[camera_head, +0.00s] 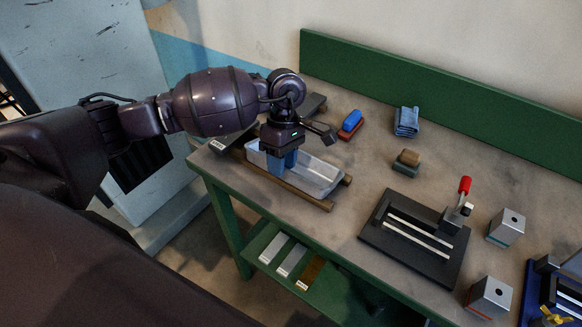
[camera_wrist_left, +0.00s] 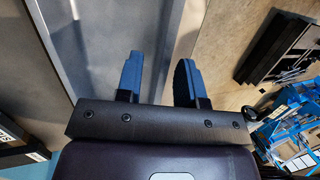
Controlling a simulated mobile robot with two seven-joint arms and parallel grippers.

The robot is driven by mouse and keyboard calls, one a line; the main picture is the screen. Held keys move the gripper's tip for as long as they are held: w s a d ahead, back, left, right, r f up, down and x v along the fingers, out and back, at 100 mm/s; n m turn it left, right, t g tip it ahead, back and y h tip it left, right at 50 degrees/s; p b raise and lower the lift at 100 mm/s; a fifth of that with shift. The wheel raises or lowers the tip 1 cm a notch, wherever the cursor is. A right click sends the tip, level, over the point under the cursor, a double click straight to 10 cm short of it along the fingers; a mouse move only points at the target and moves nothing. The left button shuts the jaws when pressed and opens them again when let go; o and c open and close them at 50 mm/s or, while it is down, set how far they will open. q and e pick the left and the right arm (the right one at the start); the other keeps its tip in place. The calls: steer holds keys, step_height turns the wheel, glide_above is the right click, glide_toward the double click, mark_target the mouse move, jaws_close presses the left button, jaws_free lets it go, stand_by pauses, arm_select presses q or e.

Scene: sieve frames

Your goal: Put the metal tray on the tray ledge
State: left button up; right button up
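The metal tray (camera_head: 318,178) is a shallow, pale grey rectangular pan. It lies on or just above two wooden rails (camera_head: 318,204) near the bench's left front edge; contact is unclear. The rails may be the tray ledge, but I cannot be sure. My left gripper (camera_head: 282,163) points down at the tray's left part, its blue fingers partly hiding it. In the left wrist view the fingers (camera_wrist_left: 158,82) are apart, and the side wall of the tray (camera_wrist_left: 100,45) runs between them. My right gripper is out of view.
A black lever fixture (camera_head: 415,240) with a red handle stands right of the tray. Two metal blocks (camera_head: 507,227) stand near it. A green backboard (camera_head: 440,95) closes the bench's rear.

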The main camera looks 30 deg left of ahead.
arm_select(q)
steer(key=shift+f, duration=0.15)
steer(key=shift+s, duration=0.1)
jaws_close()
stand_by(0.4)
